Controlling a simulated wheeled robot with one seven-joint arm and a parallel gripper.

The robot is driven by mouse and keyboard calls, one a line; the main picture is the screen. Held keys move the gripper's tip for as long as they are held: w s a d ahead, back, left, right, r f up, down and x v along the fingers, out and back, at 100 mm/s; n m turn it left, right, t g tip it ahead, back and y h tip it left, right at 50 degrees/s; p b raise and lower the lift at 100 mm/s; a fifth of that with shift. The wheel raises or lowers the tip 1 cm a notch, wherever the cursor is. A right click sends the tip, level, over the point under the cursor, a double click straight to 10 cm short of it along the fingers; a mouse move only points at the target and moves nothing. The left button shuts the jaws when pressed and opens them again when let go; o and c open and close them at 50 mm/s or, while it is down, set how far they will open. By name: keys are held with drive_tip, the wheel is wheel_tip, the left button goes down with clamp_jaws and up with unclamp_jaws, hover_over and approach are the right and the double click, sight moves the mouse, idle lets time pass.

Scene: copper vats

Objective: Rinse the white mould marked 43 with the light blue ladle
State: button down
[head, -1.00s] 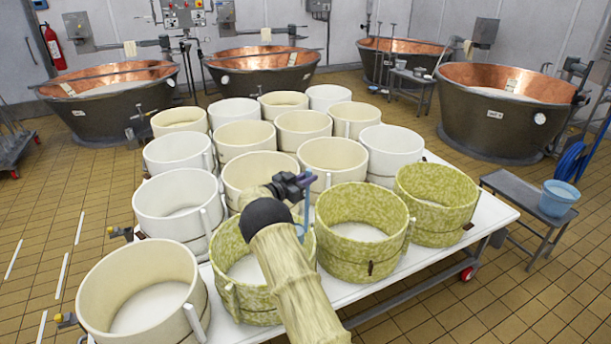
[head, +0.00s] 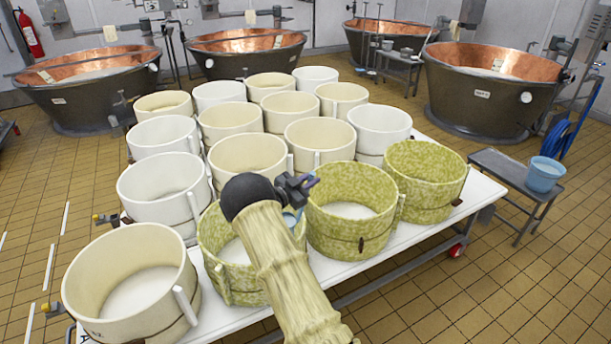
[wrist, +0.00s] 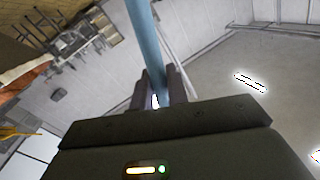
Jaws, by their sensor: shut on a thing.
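My gripper (head: 298,186) is shut on the light blue ladle; its handle (wrist: 143,40) runs between the fingers in the wrist view. In the head view a small light blue part of the ladle (head: 292,217) shows below the gripper, over the green mottled moulds; my arm hides much of it. Several white moulds stand on the table, among them one at the left (head: 160,186), one behind it (head: 160,137) and one at the right (head: 381,125). I cannot read the number 43 on any of them.
The white table (head: 445,215) is crowded with cream, white and green mottled moulds (head: 345,205). A light blue bucket (head: 544,175) stands on a grey bench (head: 500,168) at the right. Copper vats (head: 490,95) stand behind. The tiled floor is clear at the left and front right.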

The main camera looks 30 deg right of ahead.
drive_tip(key=s+d+f+m+b, duration=0.4)
drive_tip(key=s+f+m+b, duration=0.5)
drive_tip(key=s+f, duration=0.5)
drive_tip(key=s+f+m+b, duration=0.2)
drive_tip(key=f+b, duration=0.5)
drive_tip(key=b, duration=0.5)
drive_tip(key=s+d+f+m+b, duration=0.1)
drive_tip(key=f+m+b, duration=0.4)
drive_tip(key=b, duration=0.8)
wheel_tip(320, 180, down, 2)
drive_tip(key=shift+s+f, duration=0.15)
drive_tip(key=shift+s, duration=0.2)
idle(1.0)
